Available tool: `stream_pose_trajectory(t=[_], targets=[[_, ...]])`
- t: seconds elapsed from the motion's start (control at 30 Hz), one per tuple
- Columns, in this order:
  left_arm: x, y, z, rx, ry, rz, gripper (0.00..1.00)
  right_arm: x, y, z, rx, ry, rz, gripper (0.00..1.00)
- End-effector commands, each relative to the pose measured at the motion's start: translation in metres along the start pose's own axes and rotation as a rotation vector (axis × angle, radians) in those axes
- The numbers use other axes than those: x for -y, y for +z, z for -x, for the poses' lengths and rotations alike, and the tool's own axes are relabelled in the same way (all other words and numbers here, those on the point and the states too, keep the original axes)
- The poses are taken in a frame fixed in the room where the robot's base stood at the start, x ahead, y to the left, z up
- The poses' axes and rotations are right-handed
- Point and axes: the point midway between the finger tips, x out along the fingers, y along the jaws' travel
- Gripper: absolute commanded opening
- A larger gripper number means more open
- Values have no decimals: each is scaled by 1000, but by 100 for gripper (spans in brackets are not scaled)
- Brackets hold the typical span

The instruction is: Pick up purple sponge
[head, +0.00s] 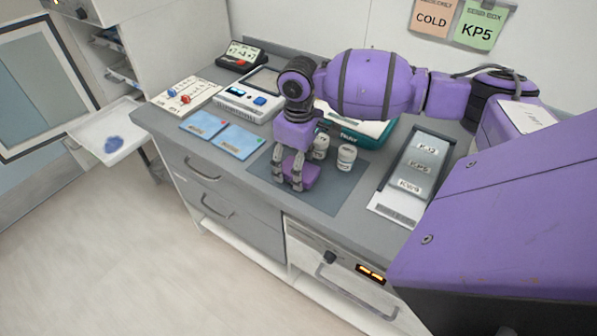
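The purple sponge (310,175) lies on the grey mat on the counter, partly hidden behind a finger of my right gripper. My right gripper (287,180) points down at the sponge's left end, with its fingers apart. One finger stands left of the sponge and the other overlaps it in the picture. I cannot tell whether either finger touches the sponge. My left gripper is not in view.
Two white containers, one a jar (346,158), stand just behind the sponge. Blue packets (228,141) and a white device (248,104) lie to the left. A labelled tray (396,207) is to the right. The mat's front part (327,199) is clear.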

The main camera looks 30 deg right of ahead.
Motion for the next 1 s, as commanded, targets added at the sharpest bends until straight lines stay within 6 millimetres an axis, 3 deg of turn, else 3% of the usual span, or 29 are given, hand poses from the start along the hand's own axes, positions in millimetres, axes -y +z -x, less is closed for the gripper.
stream_pose_trajectory(t=[0.1,0.27,0.53,1.0], targets=[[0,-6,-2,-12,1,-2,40,0,0,-11,1,0,1,73],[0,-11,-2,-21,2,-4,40,0,0,-11,0,0,1,73],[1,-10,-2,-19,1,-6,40,0,0,-10,0,1,1,41],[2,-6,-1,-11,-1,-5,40,0,0,-3,-1,2,0,41]])
